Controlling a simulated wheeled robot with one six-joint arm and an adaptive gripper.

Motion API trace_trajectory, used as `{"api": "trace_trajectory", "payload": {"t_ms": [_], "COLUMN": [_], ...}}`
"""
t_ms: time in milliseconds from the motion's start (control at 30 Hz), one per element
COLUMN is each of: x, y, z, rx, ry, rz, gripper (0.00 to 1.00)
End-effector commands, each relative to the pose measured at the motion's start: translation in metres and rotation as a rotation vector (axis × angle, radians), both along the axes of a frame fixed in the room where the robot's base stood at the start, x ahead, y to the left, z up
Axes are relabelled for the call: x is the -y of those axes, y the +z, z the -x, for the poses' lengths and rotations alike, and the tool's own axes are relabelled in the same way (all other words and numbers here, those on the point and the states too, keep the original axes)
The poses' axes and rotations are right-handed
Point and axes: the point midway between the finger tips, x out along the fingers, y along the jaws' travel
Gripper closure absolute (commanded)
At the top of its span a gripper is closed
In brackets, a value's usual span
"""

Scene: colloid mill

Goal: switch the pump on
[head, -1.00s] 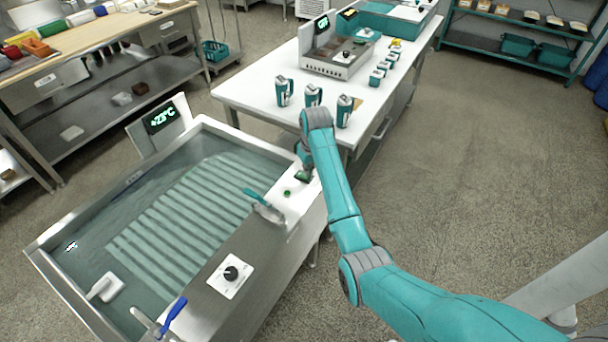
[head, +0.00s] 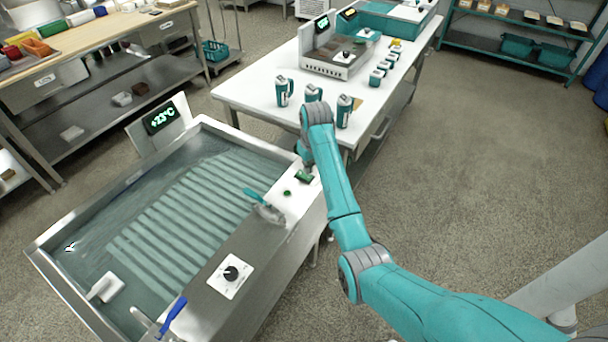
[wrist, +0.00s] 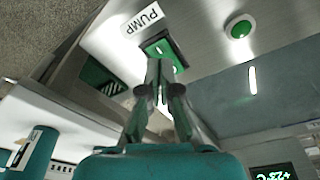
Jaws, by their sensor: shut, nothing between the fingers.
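The pump switch (wrist: 174,44) is a green rocker in a dark frame, beside a white label (wrist: 142,18) reading PUMP. In the head view the switch (head: 304,177) sits on the white panel at the tank's right rim. My gripper (wrist: 159,64) is shut and empty, its fingertips just in front of the switch and covering part of it. I cannot tell whether they touch. In the head view my gripper is mostly hidden behind my arm. A round green lamp (wrist: 240,29) with a bright centre is beside the switch; it also shows in the head view (head: 287,193).
The water tank (head: 60,236) has a display (head: 161,117) reading about +23°C and a black knob (head: 231,273). A white table (head: 245,93) with teal mugs stands behind. Floor at right is clear.

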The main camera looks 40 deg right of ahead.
Motion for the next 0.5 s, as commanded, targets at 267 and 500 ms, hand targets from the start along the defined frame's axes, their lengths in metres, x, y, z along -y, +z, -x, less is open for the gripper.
{"api": "trace_trajectory", "payload": {"t_ms": [267,500], "x": [0.0,0.0], "y": [0.02,0.036], "z": [0.0,0.0], "rx": [0.001,0.001], "ry": [0.0,0.0], "rz": [0.0,0.0], "gripper": [1.0,1.0]}}
